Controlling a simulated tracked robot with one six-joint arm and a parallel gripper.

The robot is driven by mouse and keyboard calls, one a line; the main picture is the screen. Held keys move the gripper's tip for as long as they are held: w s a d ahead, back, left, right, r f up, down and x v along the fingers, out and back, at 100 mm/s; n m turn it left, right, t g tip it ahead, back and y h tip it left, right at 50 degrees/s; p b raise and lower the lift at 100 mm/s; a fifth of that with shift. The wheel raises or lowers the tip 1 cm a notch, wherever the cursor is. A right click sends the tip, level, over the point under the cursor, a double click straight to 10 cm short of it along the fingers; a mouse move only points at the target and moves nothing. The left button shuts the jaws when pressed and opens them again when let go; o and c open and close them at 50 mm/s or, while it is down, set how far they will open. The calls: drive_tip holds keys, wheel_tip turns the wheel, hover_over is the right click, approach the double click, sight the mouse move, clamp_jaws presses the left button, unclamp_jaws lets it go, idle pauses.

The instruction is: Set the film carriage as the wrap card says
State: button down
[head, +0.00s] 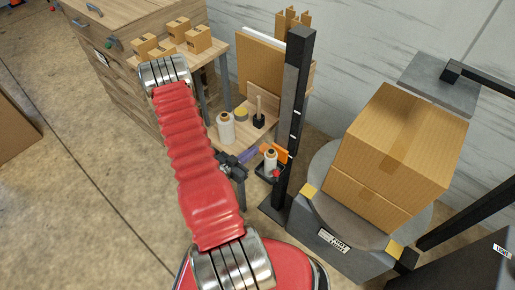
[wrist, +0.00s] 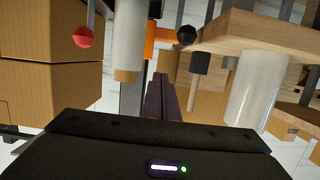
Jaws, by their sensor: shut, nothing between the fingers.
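The film carriage (head: 266,175) is a dark holder low on the dark upright mast (head: 293,100), which bears a few pale marks. It carries a white film roll (head: 270,160), an orange part (head: 281,153) and a red knob (head: 277,173). In the wrist view the roll (wrist: 128,38), red ball knob (wrist: 84,37), orange part (wrist: 162,36) and a black knob (wrist: 187,35) show ahead. My gripper (head: 255,151) is shut and empty, just left of the carriage; its dark purple fingers (wrist: 162,80) point toward it. I cannot make out a readable wrap card.
Stacked cartons (head: 400,140) stand on the round turntable (head: 425,220) right of the mast. A wooden bench (head: 215,52) with small boxes and a lower shelf (head: 262,135) with another film roll (head: 226,128) stand behind my gripper. Open floor lies at left.

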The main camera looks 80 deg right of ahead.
drive_tip(key=shift+v, duration=1.7)
